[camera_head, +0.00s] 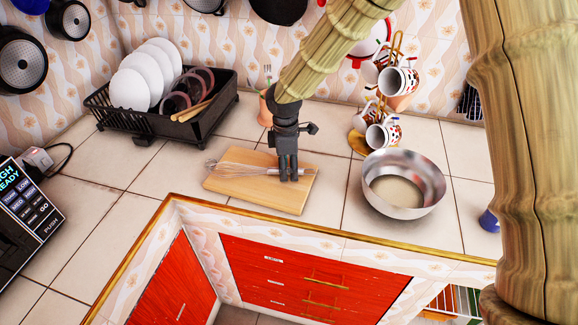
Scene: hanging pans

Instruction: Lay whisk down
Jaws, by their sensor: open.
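A wire whisk (236,169) lies flat on a wooden cutting board (265,197) on the tiled counter. Its wire head points left, and its handle runs right toward my gripper. My gripper (289,176) points down over the board, at the handle end of the whisk, with its fingers low near the board's surface. The fingers are open. They hide part of the handle, and I cannot tell whether they touch it.
A steel bowl (408,172) with pale contents stands right of the board. A mug rack (378,108) stands behind it. A black dish rack (160,121) with plates is at the back left, a microwave (27,213) at far left. Bare tiles (120,200) lie left of the board.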

